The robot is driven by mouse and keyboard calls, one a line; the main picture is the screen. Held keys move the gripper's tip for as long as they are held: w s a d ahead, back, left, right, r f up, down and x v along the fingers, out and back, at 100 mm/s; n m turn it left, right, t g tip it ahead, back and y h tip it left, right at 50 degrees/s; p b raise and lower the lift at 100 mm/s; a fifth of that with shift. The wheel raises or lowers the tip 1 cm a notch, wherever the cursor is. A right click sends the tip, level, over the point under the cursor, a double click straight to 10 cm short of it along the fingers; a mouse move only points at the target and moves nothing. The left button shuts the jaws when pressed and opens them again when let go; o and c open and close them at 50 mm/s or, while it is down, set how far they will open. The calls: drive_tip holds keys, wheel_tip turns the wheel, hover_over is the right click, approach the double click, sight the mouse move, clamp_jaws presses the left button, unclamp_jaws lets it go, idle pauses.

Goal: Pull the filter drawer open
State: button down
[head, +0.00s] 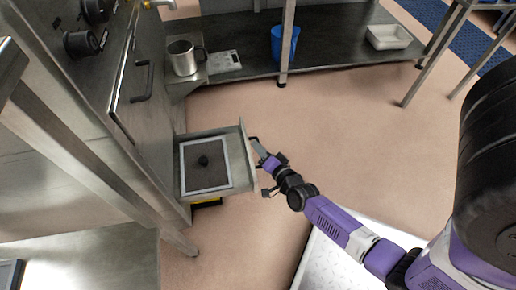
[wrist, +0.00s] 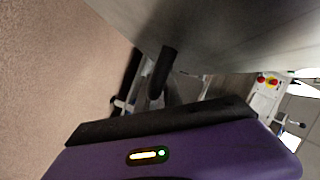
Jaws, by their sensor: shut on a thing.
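The filter drawer (head: 236,172) is a grey metal drawer that stands pulled out from the machine cabinet in the head view. A white-framed dark filter with a black knob (head: 204,161) lies inside it. My gripper (head: 262,156) is at the drawer's front, on its right side in the picture, shut on the drawer handle (head: 254,141). In the wrist view the dark handle (wrist: 162,72) stands out from the metal drawer front (wrist: 225,30), just beyond my gripper. My fingertips are largely hidden there.
A cabinet door with a bar handle (head: 143,82) is above the drawer. A steel mug (head: 183,58) stands on a ledge behind. The floor right of the drawer (head: 350,130) is clear.

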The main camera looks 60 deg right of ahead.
drive_tip(key=c, duration=1.8)
unclamp_jaws()
drive_tip(key=shift+o, duration=0.2)
drive_tip(key=p+v, duration=0.3)
drive_tip(key=v, duration=0.4)
drive_tip(key=shift+s+a, duration=0.25)
drive_tip(key=shift+s, duration=0.1)
drive_tip(key=shift+s, duration=0.1)
